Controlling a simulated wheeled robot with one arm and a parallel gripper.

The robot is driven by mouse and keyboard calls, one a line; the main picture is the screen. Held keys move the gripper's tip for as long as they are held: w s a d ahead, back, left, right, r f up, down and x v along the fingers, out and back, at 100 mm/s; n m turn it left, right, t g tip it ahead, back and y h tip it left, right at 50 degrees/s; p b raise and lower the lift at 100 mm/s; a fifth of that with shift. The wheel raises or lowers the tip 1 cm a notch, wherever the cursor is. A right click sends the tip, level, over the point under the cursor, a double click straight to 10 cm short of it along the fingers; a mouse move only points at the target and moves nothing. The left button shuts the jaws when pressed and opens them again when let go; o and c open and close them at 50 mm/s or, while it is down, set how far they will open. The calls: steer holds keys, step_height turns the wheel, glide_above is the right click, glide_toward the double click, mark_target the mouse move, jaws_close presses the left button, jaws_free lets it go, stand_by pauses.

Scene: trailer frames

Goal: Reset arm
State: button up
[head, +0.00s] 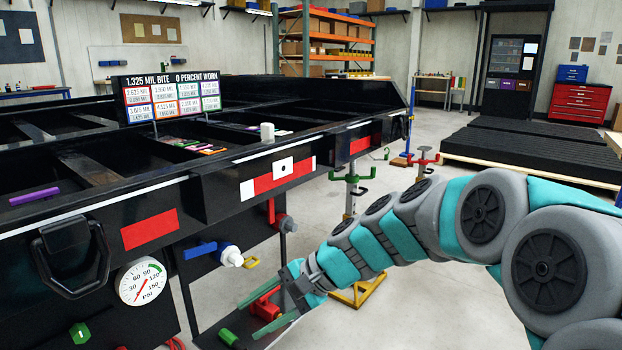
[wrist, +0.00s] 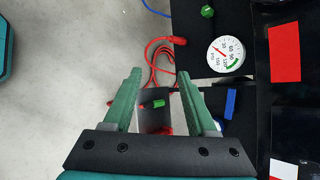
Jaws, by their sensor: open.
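My gripper (head: 249,319) is at the lower middle of the head view, low beside the trailer's front panel. Its two green fingers are spread apart. In the wrist view my gripper (wrist: 160,75) also shows open, with nothing held between the fingers. My teal and grey arm reaches in from the right edge of the head view. The black trailer frame (head: 90,225) fills the left side. Below the fingers in the wrist view are a green-ended part (wrist: 158,104) and a red hose (wrist: 151,62).
A pressure gauge (head: 141,282), a blue handle (head: 200,250) and a white knob (head: 231,257) sit on the trailer's front. Jack stands (head: 351,180) stand behind my arm. A black slatted platform (head: 530,150) lies at right. Open floor (head: 440,290) lies below my arm.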

steer(key=s+d+f+n+h, duration=0.3)
steer(key=s+d+f+h, duration=0.1)
steer(key=s+d, duration=0.8)
steer(key=s+d+f+n+g+h, duration=0.1)
steer(key=s+d+f+n+h, duration=0.3)
steer(key=s+d, duration=0.8)
steer(key=shift+s+f+g+h, duration=0.3)
steer(key=shift+s+f+h, duration=0.3)
steer(key=shift+h, duration=0.5)
